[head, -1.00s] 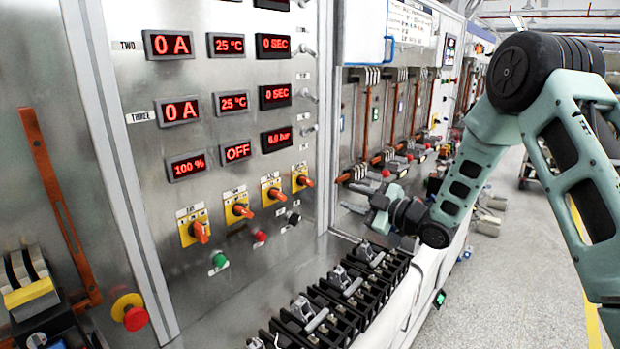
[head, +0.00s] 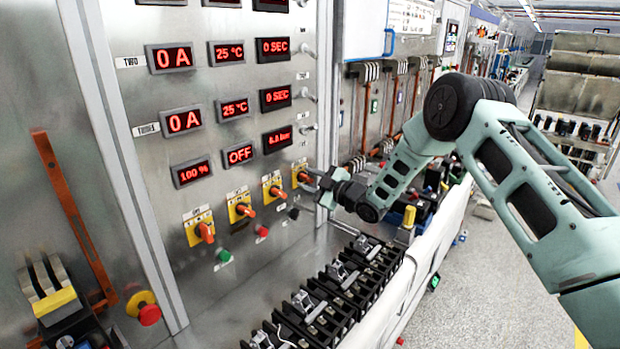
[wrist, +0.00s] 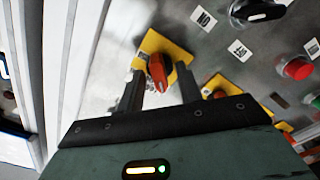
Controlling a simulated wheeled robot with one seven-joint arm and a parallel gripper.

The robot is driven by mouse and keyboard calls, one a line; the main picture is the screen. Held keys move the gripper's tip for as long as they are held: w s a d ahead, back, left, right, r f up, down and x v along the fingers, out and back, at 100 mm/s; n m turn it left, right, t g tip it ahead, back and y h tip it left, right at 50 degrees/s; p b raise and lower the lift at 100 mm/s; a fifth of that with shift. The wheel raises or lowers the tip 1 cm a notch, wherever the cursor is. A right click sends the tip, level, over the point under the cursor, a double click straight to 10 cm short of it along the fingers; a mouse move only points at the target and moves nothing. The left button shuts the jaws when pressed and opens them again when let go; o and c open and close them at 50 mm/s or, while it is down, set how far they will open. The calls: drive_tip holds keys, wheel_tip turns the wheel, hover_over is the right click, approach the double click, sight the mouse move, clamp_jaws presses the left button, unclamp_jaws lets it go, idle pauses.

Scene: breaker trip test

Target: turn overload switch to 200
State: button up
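Several rotary switches with orange knobs on yellow plates sit in a row on the steel panel; their labels are too small to read, so I cannot tell which is the overload switch. My gripper (head: 310,181) is at the rightmost switch (head: 301,174). In the wrist view, my gripper (wrist: 160,75) is open, with one finger on each side of that switch's orange knob (wrist: 157,72) as seen from the camera. The fingers look apart from the knob; their depth relative to it is unclear. The knob is tilted slightly off upright in this view.
A neighbouring switch (wrist: 214,86) and a red button (wrist: 297,68) are close by. A black knob (wrist: 262,10) also sits on the panel. Black breaker blocks (head: 340,290) stand on the ledge below. A panel edge post (head: 325,110) rises just right of the switches.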

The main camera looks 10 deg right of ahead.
drive_tip(key=shift+c, duration=0.2)
clamp_jaws()
drive_tip(key=shift+b, duration=0.35)
drive_tip(key=m+b, duration=0.2)
drive_tip(key=b, duration=0.1)
drive_tip(key=shift+f+m, duration=0.25)
drive_tip(key=shift+m, duration=0.15)
drive_tip(key=m+b, duration=0.3)
drive_tip(key=shift+d+r+m, duration=0.1)
drive_tip(key=shift+m, duration=0.2)
drive_tip(key=m+b, duration=0.2)
drive_tip(key=m, duration=0.3)
drive_tip(key=shift+d+r, duration=0.1)
drive_tip(key=m, duration=0.6)
drive_tip(key=shift+w, duration=0.1)
drive_tip(key=shift+m, duration=0.3)
